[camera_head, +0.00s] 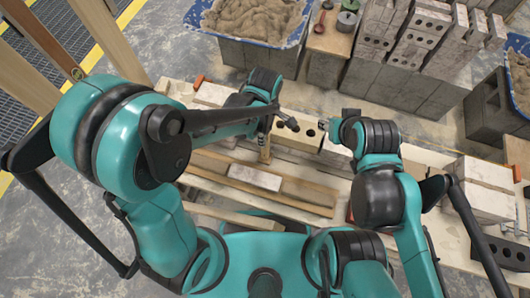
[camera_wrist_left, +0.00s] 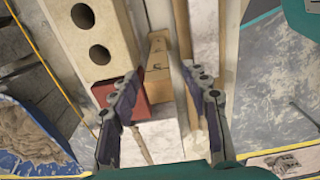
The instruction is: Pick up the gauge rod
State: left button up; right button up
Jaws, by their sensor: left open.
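A pale wooden piece with dark marks, which looks like the gauge rod (camera_wrist_left: 158,72), lies between and beyond my left fingers in the left wrist view. In the head view a short wooden piece (camera_head: 265,149), probably the same one, shows just below the left fingers. My left gripper (camera_head: 278,130) is open above the plank bench; its two fingers also show spread apart in the left wrist view (camera_wrist_left: 164,100). I see no contact with the wood. My right gripper (camera_head: 323,124) is near the holed block, partly hidden by its own wrist, so its jaw state is unclear.
A cream block with round holes (camera_wrist_left: 95,30) stands close beside the wooden piece, with a red part (camera_wrist_left: 130,100) at its end. Loose wood strips and a pale brick (camera_head: 255,178) lie in front. Mortar tubs (camera_head: 250,20) and stacked blocks (camera_head: 415,40) stand behind.

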pick_arm(q)
notch_tip(320, 180, down, 4)
jog(key=shift+r+b, duration=0.15)
jog(key=shift+b, duration=0.6)
grip_shut()
jog(key=shift+r, duration=0.1)
